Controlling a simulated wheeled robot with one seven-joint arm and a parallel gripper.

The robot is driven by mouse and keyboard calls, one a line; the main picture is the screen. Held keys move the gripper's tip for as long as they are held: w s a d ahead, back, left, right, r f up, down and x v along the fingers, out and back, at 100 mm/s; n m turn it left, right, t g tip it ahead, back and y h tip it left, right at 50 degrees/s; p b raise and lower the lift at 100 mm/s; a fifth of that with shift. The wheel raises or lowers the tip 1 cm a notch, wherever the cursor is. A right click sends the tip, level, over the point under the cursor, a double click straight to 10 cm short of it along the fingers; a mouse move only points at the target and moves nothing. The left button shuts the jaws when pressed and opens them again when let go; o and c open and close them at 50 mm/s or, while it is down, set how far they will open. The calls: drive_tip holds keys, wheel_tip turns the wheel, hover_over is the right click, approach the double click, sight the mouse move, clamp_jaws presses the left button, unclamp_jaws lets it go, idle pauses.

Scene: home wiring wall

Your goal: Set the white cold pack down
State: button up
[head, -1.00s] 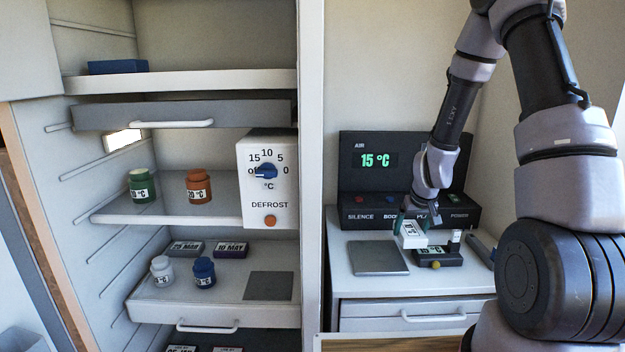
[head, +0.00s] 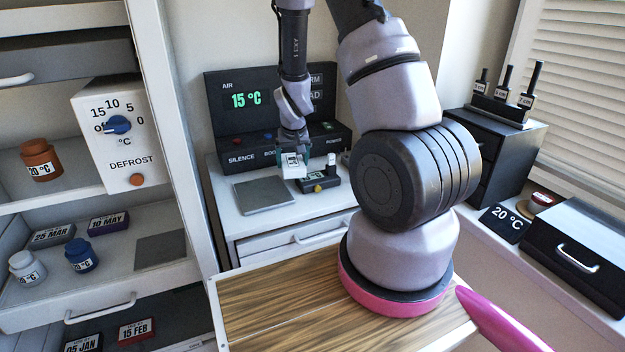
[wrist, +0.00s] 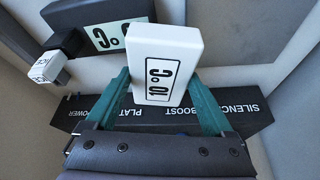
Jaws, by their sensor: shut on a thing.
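The white cold pack (wrist: 163,62), labelled 10 °C, is held between the green fingers of my gripper (wrist: 160,105) in the wrist view. In the head view the white pack (head: 291,168) hangs from my gripper (head: 293,153) over the white cabinet top, between a grey square plate and a dark device. My gripper is shut on it. The grey plate (head: 263,194) is bare and lies to the left of the pack. I cannot tell how high the pack is above the cabinet top.
The dark device (head: 319,182) with a yellow knob is close on the pack's right. An air panel (head: 245,100) reading 15 °C stands behind. An open fridge (head: 60,190) with jars and date packs is at left. A black box (head: 575,250) is at right.

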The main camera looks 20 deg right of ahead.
drive_tip(key=shift+w+d+f+m+h, duration=0.1)
drive_tip(key=shift+w+d+m+h, duration=0.2)
drive_tip(key=shift+m, duration=0.3)
drive_tip(key=shift+w+d+f+m+h, duration=0.15)
drive_tip(key=shift+w+m+h, duration=0.1)
drive_tip(key=shift+m, duration=0.35)
drive_tip(key=w+d+m, duration=0.1)
drive_tip(key=m, duration=0.1)
drive_tip(key=d+r+m+g+h, duration=0.1)
drive_tip(key=m, duration=0.1)
drive_tip(key=w+d+m, duration=0.1)
drive_tip(key=m, duration=0.1)
drive_tip(key=shift+w+d+r+g+h, duration=0.2)
drive_tip(key=shift+w+d+g+h, duration=0.05)
drive_tip(key=shift+w+g+h, duration=0.1)
wheel_tip(320, 180, up, 4)
drive_tip(key=w+d+r+m+g, duration=0.1)
drive_tip(key=w+d+m+g, duration=0.2)
drive_tip(key=m, duration=0.4)
drive_tip(key=shift+t+h, duration=0.25)
drive_tip(key=shift+h, duration=0.05)
drive_tip(key=f, duration=1)
drive_tip(key=shift+s+a+f, duration=0.1)
drive_tip(key=shift+s+a, duration=0.1)
drive_tip(key=shift+a, duration=0.05)
drive_tip(key=shift+f, duration=0.1)
drive_tip(key=o, duration=1.4)
